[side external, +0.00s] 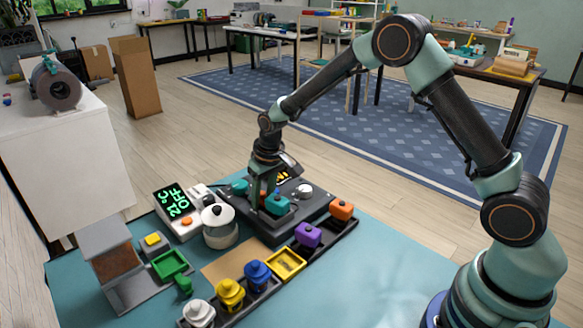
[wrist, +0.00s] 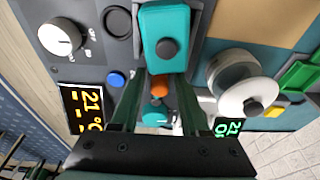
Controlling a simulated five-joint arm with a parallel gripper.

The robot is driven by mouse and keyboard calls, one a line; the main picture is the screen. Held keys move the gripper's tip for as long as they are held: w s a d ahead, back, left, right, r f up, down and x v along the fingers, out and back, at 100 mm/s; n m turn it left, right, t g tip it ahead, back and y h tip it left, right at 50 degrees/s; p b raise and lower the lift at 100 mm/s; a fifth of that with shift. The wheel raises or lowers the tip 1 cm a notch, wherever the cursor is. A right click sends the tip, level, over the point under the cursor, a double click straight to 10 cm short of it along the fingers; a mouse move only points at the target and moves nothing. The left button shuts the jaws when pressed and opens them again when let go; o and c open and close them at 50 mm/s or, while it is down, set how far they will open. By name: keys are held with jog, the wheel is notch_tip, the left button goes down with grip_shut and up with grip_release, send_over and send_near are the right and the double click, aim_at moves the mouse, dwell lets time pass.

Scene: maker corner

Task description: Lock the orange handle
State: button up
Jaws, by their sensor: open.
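A rounded orange part (wrist: 159,88), likely the orange handle, shows between my gripper's fingers in the wrist view, just beyond a teal block (wrist: 165,45) with a dark knob. A teal knob (wrist: 155,114) lies past it. My gripper (wrist: 167,78) is open and points down; I cannot tell whether a finger touches the orange part. The handle's lock position cannot be told.
A white pot (side external: 220,228) stands close left of my gripper, beside a green display (side external: 174,201). A white dial (side external: 304,190) is to the right. A dark rail (side external: 320,238) in front carries purple (side external: 308,235) and orange (side external: 341,210) blocks. The teal mat (side external: 365,265) is clear at front right.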

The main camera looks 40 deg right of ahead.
aim_at(263, 193)
jog(key=shift+r, duration=3.45)
jog(key=shift+r, duration=0.1)
jog(key=s+d+r+t, duration=0.2)
jog(key=s+r, duration=0.8)
jog(key=r, duration=0.2)
jog(key=s+d+r+t, duration=0.1)
jog(key=s+d, duration=0.1)
jog(key=s, duration=1)
jog(key=shift+s, duration=0.4)
jog(key=shift+r, duration=0.15)
